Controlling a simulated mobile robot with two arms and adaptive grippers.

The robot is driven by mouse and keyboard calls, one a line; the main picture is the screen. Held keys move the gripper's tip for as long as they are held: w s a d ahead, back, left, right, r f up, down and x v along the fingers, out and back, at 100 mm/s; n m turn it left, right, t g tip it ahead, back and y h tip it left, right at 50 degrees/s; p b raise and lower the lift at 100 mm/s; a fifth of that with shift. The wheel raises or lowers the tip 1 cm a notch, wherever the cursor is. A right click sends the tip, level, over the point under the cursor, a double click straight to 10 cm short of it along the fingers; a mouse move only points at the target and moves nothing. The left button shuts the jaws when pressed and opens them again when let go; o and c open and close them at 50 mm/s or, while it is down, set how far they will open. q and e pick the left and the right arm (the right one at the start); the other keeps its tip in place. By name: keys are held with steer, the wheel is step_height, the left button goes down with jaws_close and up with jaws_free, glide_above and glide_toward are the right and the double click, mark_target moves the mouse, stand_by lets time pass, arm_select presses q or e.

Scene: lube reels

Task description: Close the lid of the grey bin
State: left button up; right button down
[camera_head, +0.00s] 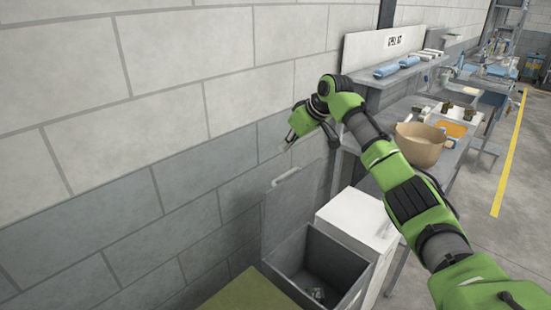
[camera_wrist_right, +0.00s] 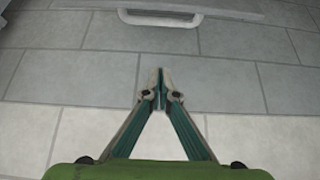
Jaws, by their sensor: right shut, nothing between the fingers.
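The grey bin (camera_head: 352,268) stands by the wall with its lid (camera_head: 286,215) raised upright on the wall side. A light handle (camera_head: 286,177) runs along the lid's top edge. The bin's inside is open to view and holds a small dark item (camera_head: 318,292). My right gripper (camera_head: 284,147) is above the lid, close to the wall and apart from the handle. In the wrist view the right fingertips (camera_wrist_right: 161,92) are together and empty, with the handle (camera_wrist_right: 160,18) at the top. My left gripper is not in view.
A white cabinet (camera_head: 350,218) stands right beside the bin. Behind it, a workbench holds a tan bucket (camera_head: 419,143), an orange tray (camera_head: 452,128) and a shelf with blue items (camera_head: 387,70). A green surface (camera_head: 250,292) lies left of the bin. The block wall is close.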

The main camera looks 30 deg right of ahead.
steer(key=shift+w+a+f+p, duration=0.1)
steer(key=shift+w+f+p, duration=0.1)
steer(key=shift+f+p, duration=1)
steer(key=shift+w+a+f+p, duration=0.15)
steer(key=shift+f+p, duration=0.5)
steer(key=shift+f, duration=1.05)
steer(key=shift+w+f+p, duration=0.25)
steer(key=shift+f+p, duration=0.65)
steer(key=shift+f, duration=0.55)
steer(key=shift+f, duration=0.1)
steer(key=shift+f, duration=0.1)
